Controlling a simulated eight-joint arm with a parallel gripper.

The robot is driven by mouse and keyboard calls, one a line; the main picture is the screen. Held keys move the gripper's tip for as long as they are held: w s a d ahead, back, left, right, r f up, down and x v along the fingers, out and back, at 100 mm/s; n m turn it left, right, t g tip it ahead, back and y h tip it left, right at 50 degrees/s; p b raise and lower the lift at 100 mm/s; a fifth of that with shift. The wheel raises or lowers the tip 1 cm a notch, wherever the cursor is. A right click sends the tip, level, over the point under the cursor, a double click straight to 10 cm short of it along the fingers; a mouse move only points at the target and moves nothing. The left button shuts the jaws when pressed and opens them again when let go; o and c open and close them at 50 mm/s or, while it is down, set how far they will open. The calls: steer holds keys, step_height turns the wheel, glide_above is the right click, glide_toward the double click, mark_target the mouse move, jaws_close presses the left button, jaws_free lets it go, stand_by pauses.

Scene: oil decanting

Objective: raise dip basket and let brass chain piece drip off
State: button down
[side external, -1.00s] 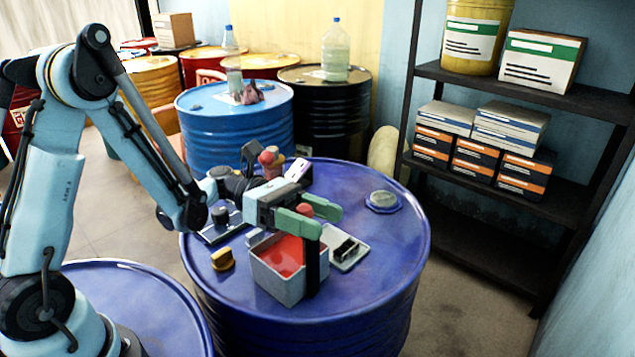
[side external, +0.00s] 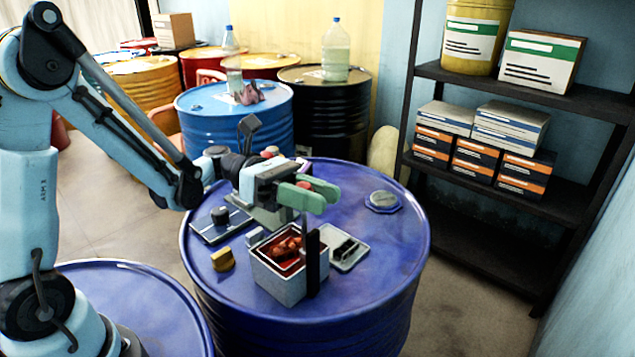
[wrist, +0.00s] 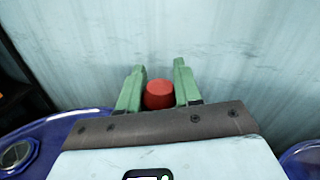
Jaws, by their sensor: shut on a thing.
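My gripper (side external: 327,197) is above the grey dip tank (side external: 277,284) on the blue drum. In the wrist view its green fingers (wrist: 159,92) are on either side of a red knob (wrist: 159,95), shut on this handle of the dip basket. The dip basket (side external: 263,253) shows at the tank's mouth, still partly within its walls. Reddish-brown lumpy contents (side external: 287,248) show in it, coated red; I cannot make out the brass chain piece's separate links or any falling drops. The basket's lower part is hidden by the tank wall.
A black upright bar (side external: 312,265) stands at the tank's front right. A pale tray (side external: 349,262) with dark pieces lies right of the tank. The drum top's right side is mostly clear.

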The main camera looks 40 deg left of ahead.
steer(key=shift+r, duration=1.75)
steer(key=c, duration=0.8)
jaws_free()
steer(key=shift+a+f, duration=0.1)
steer(key=shift+a, duration=0.05)
steer(key=a, duration=0.4)
steer(key=s+a, duration=0.1)
steer(key=a, duration=0.2)
steer(key=s+a, duration=0.1)
steer(key=a, duration=0.3)
steer(key=shift+s+a, duration=0.2)
steer(key=shift+a, duration=0.1)
